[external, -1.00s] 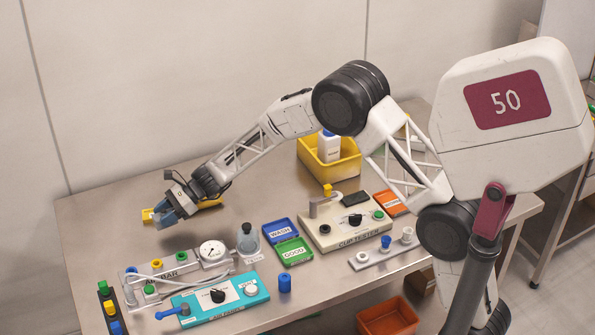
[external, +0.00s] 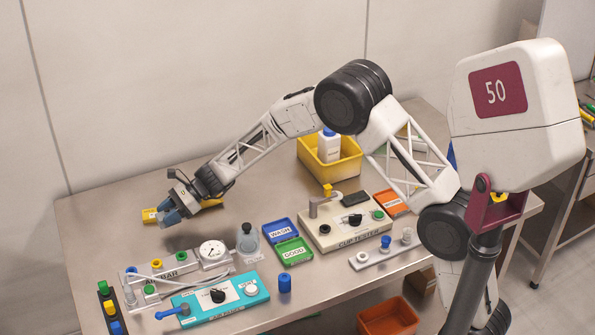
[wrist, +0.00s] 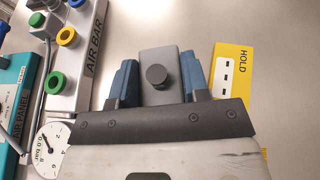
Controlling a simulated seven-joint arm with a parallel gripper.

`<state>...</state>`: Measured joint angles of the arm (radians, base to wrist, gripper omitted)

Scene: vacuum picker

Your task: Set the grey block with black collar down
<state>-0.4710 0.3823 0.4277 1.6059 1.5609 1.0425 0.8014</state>
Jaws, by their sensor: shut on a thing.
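The grey block with black collar (wrist: 157,62) sits between the two blue fingers of my gripper (wrist: 156,78) in the wrist view. Its round black part faces the camera. My gripper is shut on it. In the external view my gripper (external: 169,216) points down over the left part of the steel table, by a yellow plate. I cannot make out the block apart from the fingers there, nor tell whether its underside touches the table. The yellow HOLD plate (wrist: 232,75) lies just right of the gripper in the wrist view, and parts of it (external: 150,215) show in the external view.
The air bar (wrist: 84,60) and round gauge (wrist: 50,146) are left of my gripper in the wrist view. The teal air panel (external: 245,288), blue and green trays (external: 293,251) and cup tester (external: 322,232) stand nearer the table's front. Bare steel surrounds the HOLD plate.

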